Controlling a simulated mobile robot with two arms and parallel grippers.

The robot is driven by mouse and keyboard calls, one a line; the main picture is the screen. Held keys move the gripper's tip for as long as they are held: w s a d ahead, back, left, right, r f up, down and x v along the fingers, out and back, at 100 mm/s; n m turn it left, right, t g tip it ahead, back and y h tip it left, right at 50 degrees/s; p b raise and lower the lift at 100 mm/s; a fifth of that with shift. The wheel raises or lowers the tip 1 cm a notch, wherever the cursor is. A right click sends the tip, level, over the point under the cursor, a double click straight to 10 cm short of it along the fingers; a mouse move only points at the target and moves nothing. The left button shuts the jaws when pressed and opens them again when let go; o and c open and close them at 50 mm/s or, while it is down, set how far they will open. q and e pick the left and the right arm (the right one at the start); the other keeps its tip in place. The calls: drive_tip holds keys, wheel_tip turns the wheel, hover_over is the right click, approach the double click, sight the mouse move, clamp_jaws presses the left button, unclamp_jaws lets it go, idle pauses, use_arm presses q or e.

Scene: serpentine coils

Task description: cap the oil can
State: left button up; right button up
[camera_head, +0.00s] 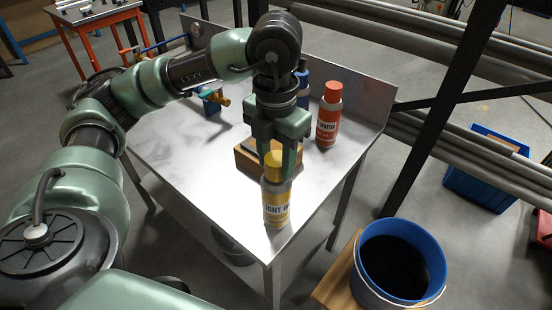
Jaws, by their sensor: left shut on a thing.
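The oil can (276,207), yellow with a "LIGHT OIL" label and a silver shoulder, stands upright near the front corner of the metal table. Its yellow cap (273,164) shows right at the top of the can; I cannot tell whether it is seated or just above. My left gripper (279,162) points down over the can, its green fingers shut on the cap and partly hidden by it. My right gripper is not in view.
A wooden block (245,160) sits just behind the can. A red spray can (329,116), a blue bottle (303,88) and a brass-and-blue valve (212,100) stand farther back. A blue bucket (367,283) is off the table at front right. The table's left side is clear.

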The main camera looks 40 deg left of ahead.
use_arm(q)
drive_tip(key=shift+f+b, duration=0.3)
drive_tip(key=shift+b, duration=0.3)
idle(1.0)
idle(0.3)
drive_tip(key=o, duration=1.4)
drive_tip(key=shift+c, duration=0.2)
drive_tip(key=o, duration=0.5)
drive_tip(key=shift+r+p, duration=2.7)
drive_tip(key=shift+r, duration=1.15)
